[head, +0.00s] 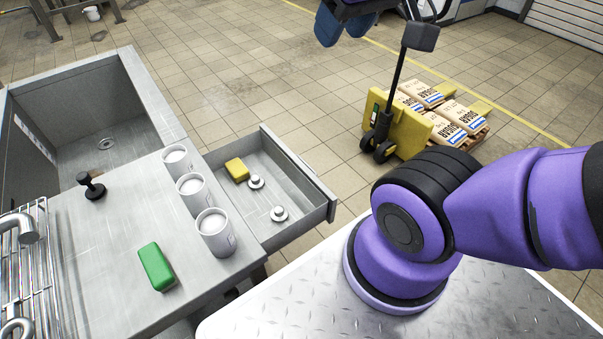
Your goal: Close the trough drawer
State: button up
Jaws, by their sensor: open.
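The trough drawer (318,194) is a grey metal box pulled out from the right side of the steel sink bench. It stands open, and its front panel faces right. A yellow block (237,169) and two small round metal pieces (256,182) (279,213) lie inside it. My gripper (344,27) is partly in view at the top edge, with its two blue fingertips apart. It appears empty and well away from the drawer. The rest of it is cut off by the frame.
Three white cups (215,233) line the bench edge beside the drawer. A green block (156,267), a black knobbed piece (92,187) and a wire rack (30,265) are on the bench (110,245). A yellow pallet truck (407,130) with sacks stands beyond. Tiled floor (290,100) is clear behind the drawer.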

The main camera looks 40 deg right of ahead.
aim_at(290, 183)
jog(key=k+u, duration=0.25)
jog(key=u, duration=0.15)
jog(key=k+j+u, duration=0.1)
jog(key=u, duration=0.3)
jog(key=l+u, duration=0.25)
jog(key=l, duration=0.35)
jog(key=l+u, duration=0.2)
jog(key=l, duration=0.35)
jog(key=k+l+u, duration=0.25)
jog(key=l, duration=1.2)
jog(key=k+l, duration=0.15)
jog(key=l, duration=0.75)
jog(key=k+j+u, duration=0.1)
jog(key=j+u, duration=0.15)
